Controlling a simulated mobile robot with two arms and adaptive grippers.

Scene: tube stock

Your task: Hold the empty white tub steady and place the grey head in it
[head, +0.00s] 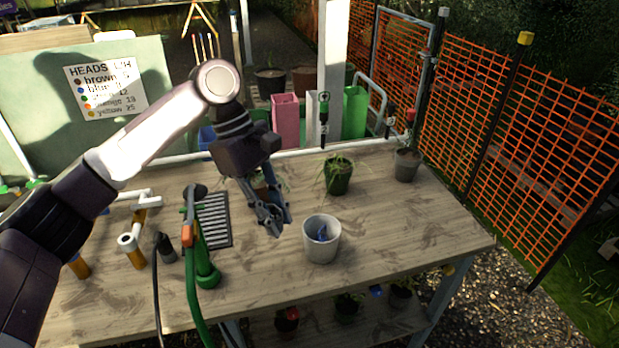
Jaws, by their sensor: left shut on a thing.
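A round white tub (321,245) stands upright on the wooden bench, right of the middle. A small blue thing shows inside it. My left gripper (273,222) points down over the bench, a little left of the tub and apart from it. It is shut on a small grey thing that looks like the grey head; the fingers hide most of it. My right gripper is not in view, and nothing is holding the tub.
A potted plant (338,178) stands behind the tub, another pot (406,165) at the back right. A green hose stand (207,273) and black slotted grate (213,220) lie left of the gripper. Tall pink (285,118) and green (354,112) bins stand behind. The right bench is clear.

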